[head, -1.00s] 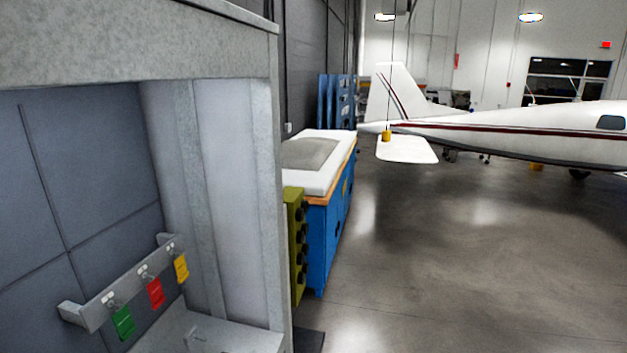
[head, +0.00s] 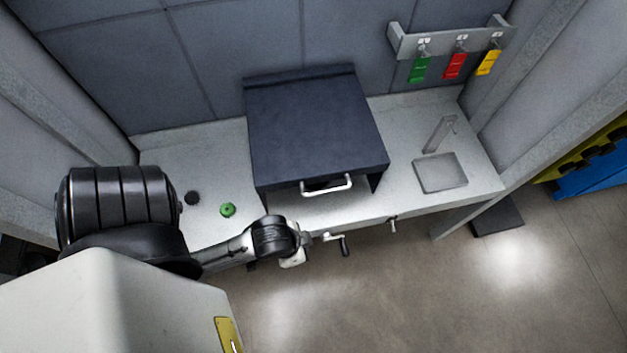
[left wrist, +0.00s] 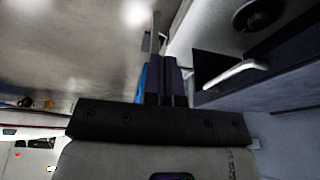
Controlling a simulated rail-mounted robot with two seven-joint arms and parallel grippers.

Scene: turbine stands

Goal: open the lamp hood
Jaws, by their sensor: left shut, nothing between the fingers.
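The lamp hood (head: 315,122) is a dark blue-grey box on the light bench against the back wall. Its pale bar handle (head: 328,184) sits at the front edge, above a dark opening. In the left wrist view the handle (left wrist: 235,73) is to the right of my left gripper (left wrist: 164,62), apart from it. The dark fingers are together with nothing between them. In the head view my left arm reaches in from the left, its wrist near the bench's front edge, left of and below the handle; the fingers are not clear there. My right gripper is not in view.
The bench (head: 410,205) has a sink (head: 440,172) and tap at right, and a green knob (head: 228,210) at left. Green, red and yellow tags (head: 456,65) hang on the wall. Floor in front is clear.

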